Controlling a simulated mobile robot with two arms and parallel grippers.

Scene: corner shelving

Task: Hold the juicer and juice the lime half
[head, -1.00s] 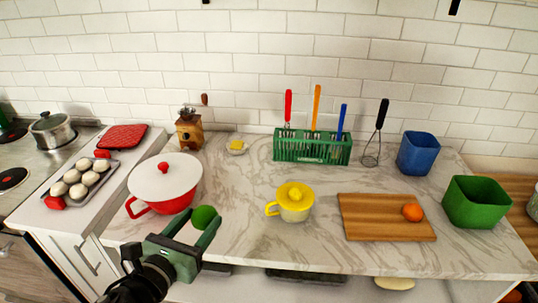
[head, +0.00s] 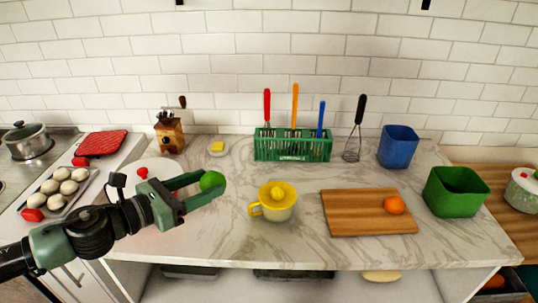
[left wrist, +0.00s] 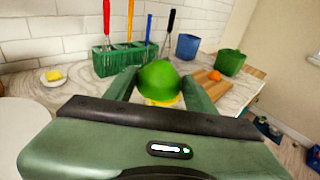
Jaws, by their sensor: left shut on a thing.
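The yellow juicer (head: 276,200) stands upright on the marble counter, with a yellow ridged top and a handle on its left. My left gripper (head: 207,186) is shut on the green lime half (head: 212,180) and holds it above the counter, to the left of the juicer and apart from it. In the left wrist view the lime half (left wrist: 159,80) sits between the fingertips. It hides most of the juicer there, and only some yellow (left wrist: 163,102) shows below it. My right gripper is in neither view.
A wooden board (head: 350,221) with an orange (head: 394,205) lies right of the juicer. A green rack (head: 292,146) with utensils, a blue bin (head: 397,147) and a green bin (head: 455,191) stand around.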

